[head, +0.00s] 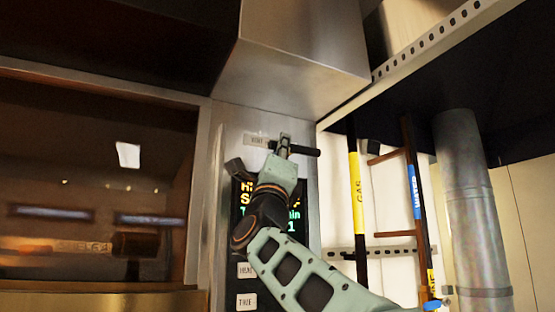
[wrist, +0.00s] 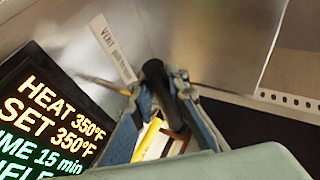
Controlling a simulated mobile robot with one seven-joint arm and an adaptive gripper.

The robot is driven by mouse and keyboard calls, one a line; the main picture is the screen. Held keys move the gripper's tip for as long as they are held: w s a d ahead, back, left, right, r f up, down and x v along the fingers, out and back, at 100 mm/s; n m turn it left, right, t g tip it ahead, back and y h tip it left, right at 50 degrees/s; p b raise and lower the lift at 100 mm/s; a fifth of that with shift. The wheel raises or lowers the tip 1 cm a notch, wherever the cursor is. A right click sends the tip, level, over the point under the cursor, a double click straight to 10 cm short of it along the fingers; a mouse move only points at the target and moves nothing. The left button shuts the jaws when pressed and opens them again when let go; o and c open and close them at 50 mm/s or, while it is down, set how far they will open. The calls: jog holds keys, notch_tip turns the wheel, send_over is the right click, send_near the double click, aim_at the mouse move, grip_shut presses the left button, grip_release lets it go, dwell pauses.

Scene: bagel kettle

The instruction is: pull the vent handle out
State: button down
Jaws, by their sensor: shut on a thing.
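The vent handle (head: 306,152) is a short black bar high on the steel control panel, beside a small white label (head: 257,140). In the wrist view the handle (wrist: 155,74) is a dark rounded bar, and the label (wrist: 110,48) reads VENT. My gripper (head: 285,145) has come up from below and is shut on the handle. In the wrist view its blue-grey fingers (wrist: 162,88) lie on either side of the bar. Part of the handle is hidden by the fingers. How far it stands out from the panel is hard to tell.
A lit display (wrist: 45,125) showing heat and set values sits below the handle, partly covered by my arm. A steel hood box (head: 290,60) overhangs above. At right are a yellow gas pipe (head: 358,190), a blue-marked water pipe (head: 414,190) and a thick grey duct (head: 470,200).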

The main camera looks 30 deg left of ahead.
jog(key=shift+w+f, duration=0.1)
jog(key=shift+f, duration=0.05)
jog(key=c, duration=2.2)
grip_release()
jog(key=o, duration=0.4)
jog(key=shift+s+d, duration=0.2)
jog(key=shift+d, duration=0.05)
jog(key=shift+c, duration=0.2)
jog(key=shift+a, duration=0.1)
jog(key=v, duration=1.1)
jog(key=shift+s+f, duration=0.25)
jog(key=shift+f, duration=0.05)
